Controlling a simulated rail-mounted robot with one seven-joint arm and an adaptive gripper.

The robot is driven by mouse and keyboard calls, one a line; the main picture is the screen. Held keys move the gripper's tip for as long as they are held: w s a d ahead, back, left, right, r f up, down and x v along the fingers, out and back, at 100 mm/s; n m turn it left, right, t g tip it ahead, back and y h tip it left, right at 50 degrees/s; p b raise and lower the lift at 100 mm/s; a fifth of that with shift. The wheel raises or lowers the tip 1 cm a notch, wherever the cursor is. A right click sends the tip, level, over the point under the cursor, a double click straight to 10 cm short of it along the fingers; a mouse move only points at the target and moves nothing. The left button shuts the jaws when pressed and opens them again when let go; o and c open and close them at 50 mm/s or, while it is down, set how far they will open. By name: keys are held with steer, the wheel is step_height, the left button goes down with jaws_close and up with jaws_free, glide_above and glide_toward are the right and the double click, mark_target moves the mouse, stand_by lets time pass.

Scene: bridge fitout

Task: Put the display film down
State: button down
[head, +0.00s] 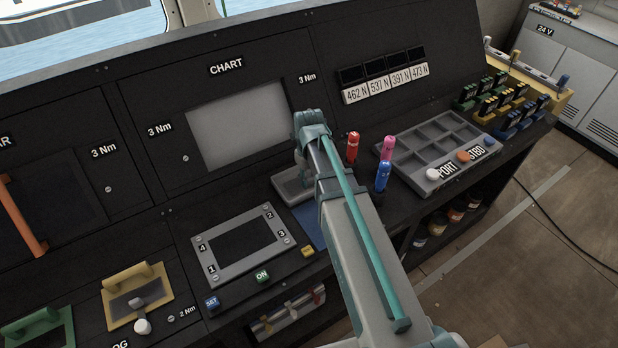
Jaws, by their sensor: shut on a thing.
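My gripper (301,168) is mostly hidden behind my own arm, low in front of the chart display's right side. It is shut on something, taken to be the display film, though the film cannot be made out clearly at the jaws. The chart display (240,124) is a pale grey screen in the black console, labelled CHART. A grey shallow tray (288,187) lies beneath the gripper, partly covered by my arm. A flat blue sheet or mat (309,226) shows beside my arm; I cannot tell which.
Red (352,147), pink (387,147) and blue (382,176) upright tools stand right of my arm. A compartmented grey tray (436,146) lies beyond them. A grey frame (205,253) with numbered corners lies left on the desk. Black desk between them is partly clear.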

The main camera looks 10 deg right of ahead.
steer(key=shift+f, duration=0.1)
steer(key=shift+f, duration=0.1)
steer(key=c, duration=0.9)
jaws_free()
steer(key=shift+c, duration=0.2)
step_height(320, 180, up, 12)
steer(key=b, duration=0.2)
steer(key=shift+r, duration=0.2)
